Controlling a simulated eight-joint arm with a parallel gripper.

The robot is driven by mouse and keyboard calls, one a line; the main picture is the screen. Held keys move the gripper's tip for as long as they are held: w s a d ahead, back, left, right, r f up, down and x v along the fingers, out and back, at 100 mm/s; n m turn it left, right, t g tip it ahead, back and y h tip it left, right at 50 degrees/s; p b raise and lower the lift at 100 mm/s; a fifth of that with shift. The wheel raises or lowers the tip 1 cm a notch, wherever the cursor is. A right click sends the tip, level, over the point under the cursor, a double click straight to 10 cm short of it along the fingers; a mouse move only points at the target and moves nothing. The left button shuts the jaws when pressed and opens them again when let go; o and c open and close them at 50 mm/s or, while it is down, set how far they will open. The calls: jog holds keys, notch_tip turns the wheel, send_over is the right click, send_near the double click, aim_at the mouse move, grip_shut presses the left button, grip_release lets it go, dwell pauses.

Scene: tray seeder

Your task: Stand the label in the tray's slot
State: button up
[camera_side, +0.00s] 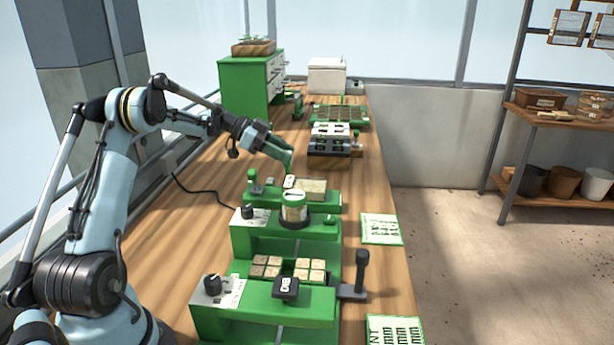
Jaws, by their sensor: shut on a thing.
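A green tray with dark cells (339,115) lies farther back on the bench, apart from my gripper. Its slot cannot be made out at this size.
A green machine with a lidded jar (293,207) and a nearer one with tan blocks (288,268) stand in front. A black and white device (331,140) stands before the tray. Printed cards (381,229) lie at the right edge. A green cabinet (246,85) stands at the back left.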

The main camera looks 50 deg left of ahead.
notch_tip(320, 180, down, 8)
jog(key=shift+f, duration=0.1)
dwell(0.4)
jog(key=shift+f, duration=0.2)
jog(key=o, duration=1)
jog(key=v, duration=1.1)
jog(key=shift+w+a, duration=0.15)
jog(key=shift+a, duration=0.1)
jog(key=shift+o, duration=0.6)
jog(key=shift+s+a+r, duration=0.2)
jog(key=shift+s+a, duration=0.1)
